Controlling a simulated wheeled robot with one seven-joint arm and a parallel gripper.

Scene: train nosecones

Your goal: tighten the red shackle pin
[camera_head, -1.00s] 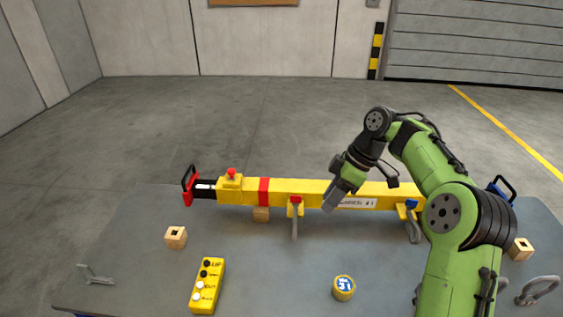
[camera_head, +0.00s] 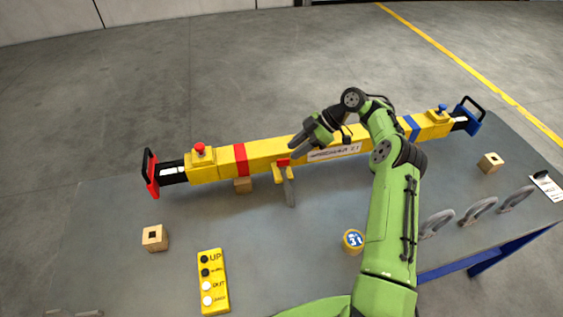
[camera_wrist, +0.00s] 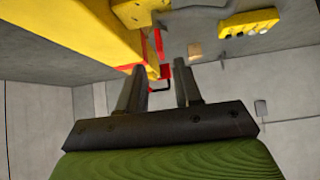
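The red shackle pin (camera_head: 283,162) is at the front side of the yellow beam (camera_head: 330,152), on a yellow lug left of the label. A grey shackle (camera_head: 290,190) hangs below it. My gripper (camera_head: 297,144) is just above and slightly right of the pin in the head view, pointing left along the beam. In the wrist view my gripper (camera_wrist: 160,84) has its two fingers apart with nothing held between them. The yellow beam (camera_wrist: 85,30) runs beside the left finger there. Which red piece in the wrist view is the pin, I cannot tell.
The beam's red end with a black handle (camera_head: 151,175) is at the left. Several loose shackles (camera_head: 478,208) lie at the right.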

